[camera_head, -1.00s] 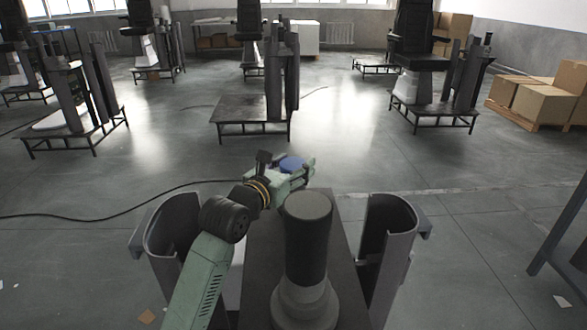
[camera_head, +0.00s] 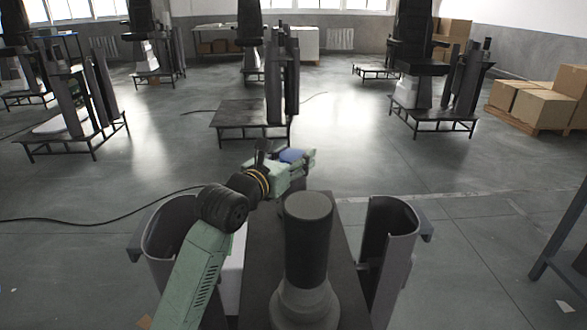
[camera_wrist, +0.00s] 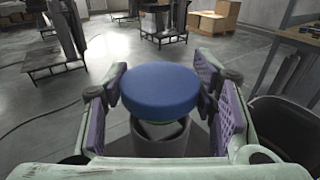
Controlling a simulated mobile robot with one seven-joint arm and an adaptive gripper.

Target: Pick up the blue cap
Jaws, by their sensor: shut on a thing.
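The blue cap (camera_wrist: 160,88) is a round, flat-topped disc between the two fingers of my gripper (camera_wrist: 162,97) in the wrist view. The purple finger pads press on its left and right sides. In the head view the cap (camera_head: 291,155) shows small and partly hidden by my gripper (camera_head: 292,161), which is held in the air beyond the dark cylinder. Below the cap in the wrist view is a grey cylinder (camera_wrist: 150,140); I cannot tell whether the cap touches it.
The dark upright cylinder (camera_head: 306,240) stands on a dark platform between two curved grey columns (camera_head: 178,235) and (camera_head: 388,240). Several lift stands are spread over the floor behind. Cardboard boxes (camera_head: 545,107) stand at the right. A table leg (camera_head: 560,240) is at the right edge.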

